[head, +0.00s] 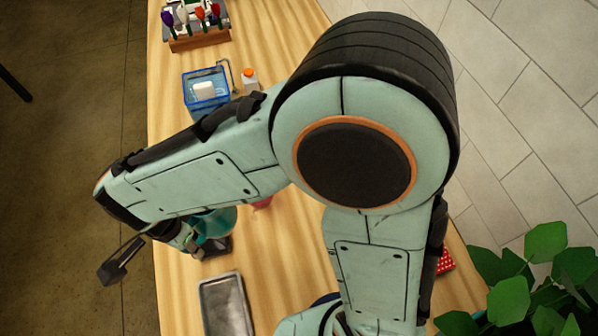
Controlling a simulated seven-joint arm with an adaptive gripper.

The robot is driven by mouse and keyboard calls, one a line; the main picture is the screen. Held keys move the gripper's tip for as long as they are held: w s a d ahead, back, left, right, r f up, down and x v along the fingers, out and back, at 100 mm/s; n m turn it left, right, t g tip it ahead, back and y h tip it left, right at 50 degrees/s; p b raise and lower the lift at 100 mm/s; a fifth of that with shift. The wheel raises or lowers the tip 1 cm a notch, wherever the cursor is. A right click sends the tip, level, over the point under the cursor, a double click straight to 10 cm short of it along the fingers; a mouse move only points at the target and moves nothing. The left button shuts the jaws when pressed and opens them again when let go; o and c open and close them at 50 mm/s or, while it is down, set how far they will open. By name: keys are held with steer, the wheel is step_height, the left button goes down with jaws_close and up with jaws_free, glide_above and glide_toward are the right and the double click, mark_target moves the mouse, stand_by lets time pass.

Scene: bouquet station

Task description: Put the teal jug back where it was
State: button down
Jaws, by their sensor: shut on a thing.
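The teal jug (217,222) shows partly from under my forearm, on the left side of the wooden table. My gripper (190,240) is at the jug's left side and is shut on it. The fingertips are small and partly hidden, so the exact grip on the jug is unclear.
A grey metal tray (203,294) lies just below the jug. A blue bin (190,103) with a white block, an orange-capped bottle (250,78) and a flower crate (182,44) stand farther up. A red item (262,202) is half hidden. A red dotted box (445,262) and plant (530,285) are right.

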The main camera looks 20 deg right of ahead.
steer(key=shift+r, duration=0.85)
steer(key=shift+w+d+r, duration=0.1)
steer(key=shift+w+d, duration=0.15)
steer(key=shift+w, duration=0.05)
steer(key=w+d+m, duration=0.1)
steer(key=w+d, duration=0.1)
steer(key=w+d+m, duration=0.1)
steer(key=d, duration=0.1)
steer(key=w+d+m, duration=0.1)
steer(key=w+d, duration=0.1)
steer(key=d, duration=0.1)
steer(key=shift+w, duration=0.35)
steer(key=w+d+m, duration=0.3)
steer(key=d+m, duration=0.4)
steer(key=d, duration=1.6)
steer(key=f, duration=1.5)
steer(key=shift+w+a+f, duration=0.1)
steer(key=shift+a+f, duration=0.1)
steer(key=shift+f, duration=0.1)
